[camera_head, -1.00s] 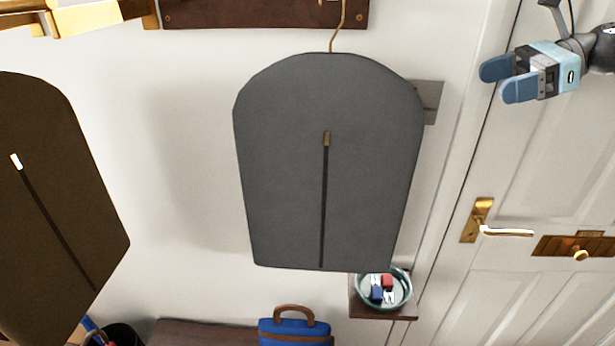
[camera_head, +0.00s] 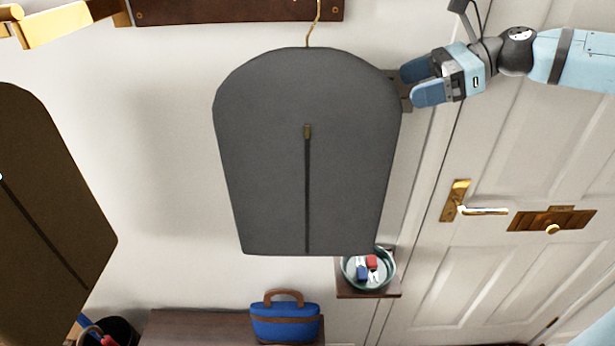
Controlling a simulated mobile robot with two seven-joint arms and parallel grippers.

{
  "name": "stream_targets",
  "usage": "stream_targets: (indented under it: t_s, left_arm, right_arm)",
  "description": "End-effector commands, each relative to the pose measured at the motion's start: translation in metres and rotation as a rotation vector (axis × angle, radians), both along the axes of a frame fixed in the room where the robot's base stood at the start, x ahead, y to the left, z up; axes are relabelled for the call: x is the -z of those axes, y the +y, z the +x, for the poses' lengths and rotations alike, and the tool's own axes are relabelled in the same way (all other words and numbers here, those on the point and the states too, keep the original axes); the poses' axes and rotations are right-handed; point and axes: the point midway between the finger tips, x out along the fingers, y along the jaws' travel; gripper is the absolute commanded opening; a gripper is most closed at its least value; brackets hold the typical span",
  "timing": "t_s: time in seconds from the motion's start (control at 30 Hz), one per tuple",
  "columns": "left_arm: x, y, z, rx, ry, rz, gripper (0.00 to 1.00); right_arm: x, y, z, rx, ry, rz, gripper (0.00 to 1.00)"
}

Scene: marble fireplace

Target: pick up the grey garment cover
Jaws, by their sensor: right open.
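The grey garment cover (camera_head: 262,150) hangs upright by a gold hook from a dark wooden rail (camera_head: 235,8), with a dark zip down its middle. My right gripper (camera_head: 412,82) comes in from the right, beside the cover's upper right edge. It is open, its two blue fingers pointing left toward the cover. I cannot tell whether the fingertips touch the cover; nothing is seen between them. My left gripper is not in view.
A brown garment cover (camera_head: 50,190) hangs at the left. Below are a small shelf with a bowl (camera_head: 348,281) of keys, a blue bag (camera_head: 287,323) and a dark bench (camera_head: 190,328). A white door (camera_head: 520,130) with a brass handle (camera_head: 457,200) stands at the right.

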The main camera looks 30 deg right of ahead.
Motion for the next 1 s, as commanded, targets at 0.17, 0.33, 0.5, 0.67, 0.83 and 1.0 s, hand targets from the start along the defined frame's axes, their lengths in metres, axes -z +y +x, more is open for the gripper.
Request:
stream_targets:
  t_s: [0.17, 0.33, 0.5, 0.67, 0.83, 1.0]
  left_arm:
    - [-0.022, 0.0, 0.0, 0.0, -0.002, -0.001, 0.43]
    - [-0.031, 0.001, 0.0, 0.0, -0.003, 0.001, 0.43]
    - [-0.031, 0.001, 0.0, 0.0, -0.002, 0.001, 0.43]
    - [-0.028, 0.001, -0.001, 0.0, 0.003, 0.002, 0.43]
    - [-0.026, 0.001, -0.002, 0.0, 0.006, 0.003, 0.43]
    - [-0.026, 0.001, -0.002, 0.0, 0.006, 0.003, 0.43]
  right_arm:
    - [0.005, 0.019, 0.009, -0.002, 0.003, 0.005, 0.75]
    - [0.012, 0.03, 0.016, -0.002, 0.002, 0.003, 0.75]
    - [0.015, 0.033, 0.018, 0.0, 0.0, 0.001, 0.75]
    - [0.015, 0.033, 0.018, 0.0, 0.0, 0.0, 0.75]
    - [0.015, 0.033, 0.017, 0.0, 0.0, 0.0, 0.38]
    - [0.015, 0.033, 0.018, 0.0, 0.0, 0.0, 0.0]
